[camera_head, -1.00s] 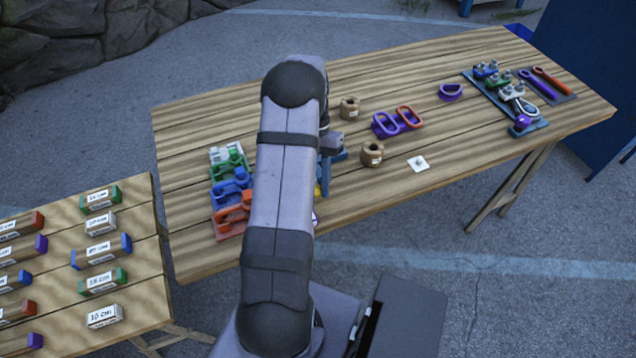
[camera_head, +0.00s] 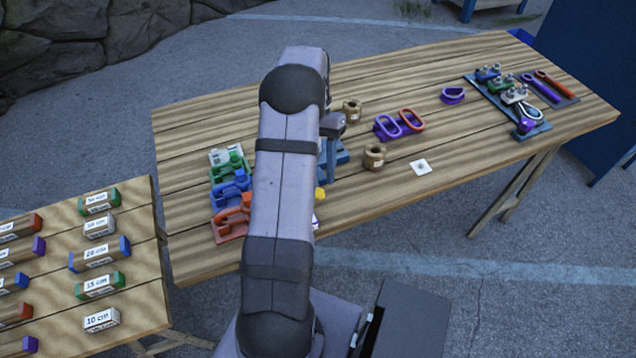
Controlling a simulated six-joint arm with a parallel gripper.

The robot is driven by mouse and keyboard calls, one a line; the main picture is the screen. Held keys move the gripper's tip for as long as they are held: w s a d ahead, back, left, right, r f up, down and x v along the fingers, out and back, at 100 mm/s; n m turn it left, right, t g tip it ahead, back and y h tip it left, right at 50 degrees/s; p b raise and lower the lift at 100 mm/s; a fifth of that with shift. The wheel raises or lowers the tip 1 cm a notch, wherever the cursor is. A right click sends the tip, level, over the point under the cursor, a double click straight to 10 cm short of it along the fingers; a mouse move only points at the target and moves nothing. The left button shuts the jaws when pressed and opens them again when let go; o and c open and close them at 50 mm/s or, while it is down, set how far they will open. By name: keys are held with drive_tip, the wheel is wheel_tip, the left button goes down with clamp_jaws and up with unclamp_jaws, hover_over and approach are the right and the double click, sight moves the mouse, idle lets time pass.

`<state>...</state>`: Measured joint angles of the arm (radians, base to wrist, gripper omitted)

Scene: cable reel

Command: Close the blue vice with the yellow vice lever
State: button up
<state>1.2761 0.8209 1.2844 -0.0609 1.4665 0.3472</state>
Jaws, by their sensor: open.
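The blue vice (camera_head: 336,154) stands on the wooden table, just right of my forearm, which hides its left part. The yellow vice lever shows as a small yellow end (camera_head: 320,194) at the near side of the vice, beside my arm. The rest of the lever and the vice's jaw gap are hidden. My gripper (camera_head: 331,150) shows only in part as a dark grey piece past my forearm, over the blue vice. It is open; its fingertips are hard to make out, and I cannot tell whether it touches the vice.
Green, blue and orange clamps (camera_head: 230,187) stand left of my arm. A rack of tools (camera_head: 510,98) lies far right. A side table (camera_head: 140,310) holds labelled blocks.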

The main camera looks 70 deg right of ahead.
drive_tip(key=shift+v, duration=1.25)
drive_tip(key=shift+w+a, duration=0.1)
drive_tip(key=w+a+r+n+h, duration=0.25)
drive_tip(key=w+a+n, duration=0.65)
drive_tip(key=w+a, duration=0.9)
drive_tip(key=s+a+f+n+t+h, duration=0.1)
drive_tip(key=s+a+n, duration=0.2)
drive_tip(key=a, duration=0.8)
drive_tip(key=s+a+f+n+t+h, duration=0.1)
drive_tip(key=s+a+n, duration=0.3)
drive_tip(key=a, duration=0.8)
drive_tip(key=shift+f+n, duration=0.8)
drive_tip(key=shift+n, duration=0.4)
drive_tip(key=shift+s, duration=0.15)
